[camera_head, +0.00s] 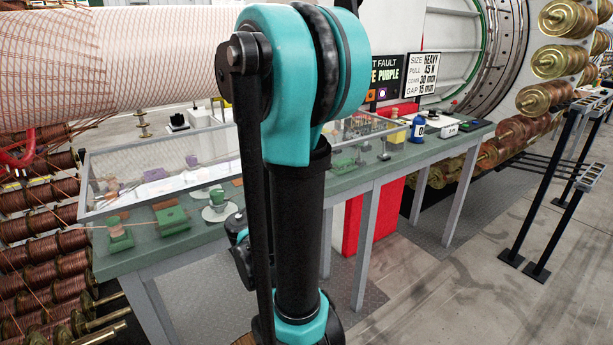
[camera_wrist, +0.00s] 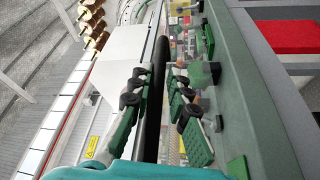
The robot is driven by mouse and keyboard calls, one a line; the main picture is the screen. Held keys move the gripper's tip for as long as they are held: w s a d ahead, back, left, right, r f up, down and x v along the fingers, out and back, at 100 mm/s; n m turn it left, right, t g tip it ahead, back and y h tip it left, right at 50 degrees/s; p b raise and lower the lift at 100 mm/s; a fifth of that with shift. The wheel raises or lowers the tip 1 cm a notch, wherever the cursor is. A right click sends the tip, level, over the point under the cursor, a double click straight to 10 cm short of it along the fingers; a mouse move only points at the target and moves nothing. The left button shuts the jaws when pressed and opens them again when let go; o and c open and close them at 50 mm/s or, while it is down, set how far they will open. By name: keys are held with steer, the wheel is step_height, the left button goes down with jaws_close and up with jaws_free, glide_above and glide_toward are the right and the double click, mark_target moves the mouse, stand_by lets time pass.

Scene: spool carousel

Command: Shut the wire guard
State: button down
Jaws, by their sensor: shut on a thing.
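The wire guard (camera_head: 82,185) looks like a clear panel in a thin grey frame. It stands over the green-topped bench in the head view, left of my arm; I cannot tell its exact angle. In the wrist view a long dark bar (camera_wrist: 154,95) runs between the two green-padded fingers of my gripper (camera_wrist: 157,112). My gripper is shut on this bar, which seems to belong to the guard. Its grip is partly blurred by the close view. In the head view my arm hides the gripper and the middle of the guard.
Copper spools (camera_head: 45,250) crowd the left, brass spools (camera_head: 552,62) the right. A black metal stand (camera_head: 550,180) is at the right. The floor in front of the bench looks clear.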

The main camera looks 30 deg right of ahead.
steer(key=c, duration=1.5)
jaws_free()
steer(key=shift+f, duration=0.25)
steer(key=shift+c, duration=0.2)
steer(key=v, duration=1.2)
steer(key=shift+r, duration=0.1)
